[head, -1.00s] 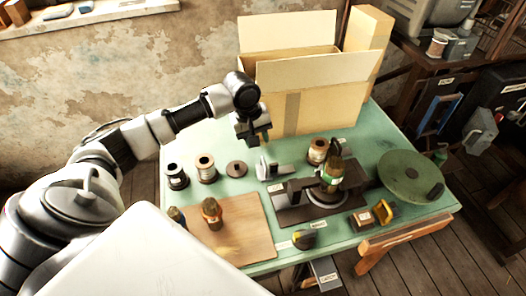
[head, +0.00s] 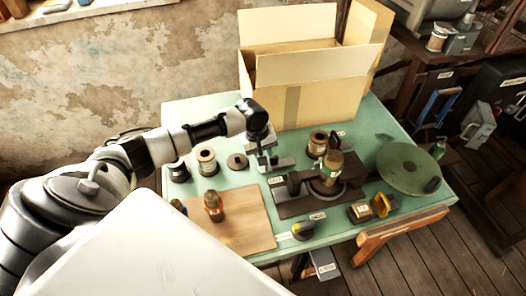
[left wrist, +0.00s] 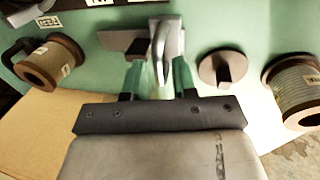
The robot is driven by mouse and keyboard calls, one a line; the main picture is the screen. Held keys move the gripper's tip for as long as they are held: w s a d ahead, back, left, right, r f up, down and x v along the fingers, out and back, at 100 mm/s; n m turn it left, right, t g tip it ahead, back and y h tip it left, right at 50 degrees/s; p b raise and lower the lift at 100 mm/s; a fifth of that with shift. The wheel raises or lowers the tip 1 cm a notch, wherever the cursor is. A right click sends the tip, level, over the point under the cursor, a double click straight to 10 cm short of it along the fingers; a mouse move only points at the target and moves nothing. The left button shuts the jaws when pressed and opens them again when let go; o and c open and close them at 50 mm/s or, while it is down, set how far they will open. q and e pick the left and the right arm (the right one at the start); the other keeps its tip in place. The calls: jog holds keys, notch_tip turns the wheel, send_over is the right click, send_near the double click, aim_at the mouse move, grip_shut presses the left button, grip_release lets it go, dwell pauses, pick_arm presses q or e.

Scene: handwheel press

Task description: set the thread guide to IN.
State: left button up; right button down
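A grey metal guide with an upright fin (left wrist: 163,42) stands on the green table. I take it to be the thread guide; its plate (head: 286,163) shows beside my gripper in the head view. My left gripper (head: 267,163) is down at this guide. In the left wrist view its fingers (left wrist: 159,72) are apart, with the near end of the fin between them; contact cannot be told. A small label (head: 277,181) lies in front of the guide, too small to read here. No IN mark is readable. My right gripper is not in view.
An open cardboard box (head: 315,98) stands behind. A wooden board (head: 240,228) lies in front.

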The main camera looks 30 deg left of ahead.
pick_arm(q)
grip_shut()
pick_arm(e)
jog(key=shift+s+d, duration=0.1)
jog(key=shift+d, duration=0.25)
pick_arm(q)
jog(key=shift+w+d, duration=0.25)
jog(key=shift+d, duration=0.05)
jog(key=w+d, duration=0.5)
jog(key=shift+w, duration=0.35)
jog(key=shift+a+r, duration=0.1)
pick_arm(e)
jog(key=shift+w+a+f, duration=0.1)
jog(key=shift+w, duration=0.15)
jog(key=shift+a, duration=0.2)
pick_arm(q)
jog(key=shift+o, duration=1.3)
grip_release()
jog(key=shift+w, duration=0.15)
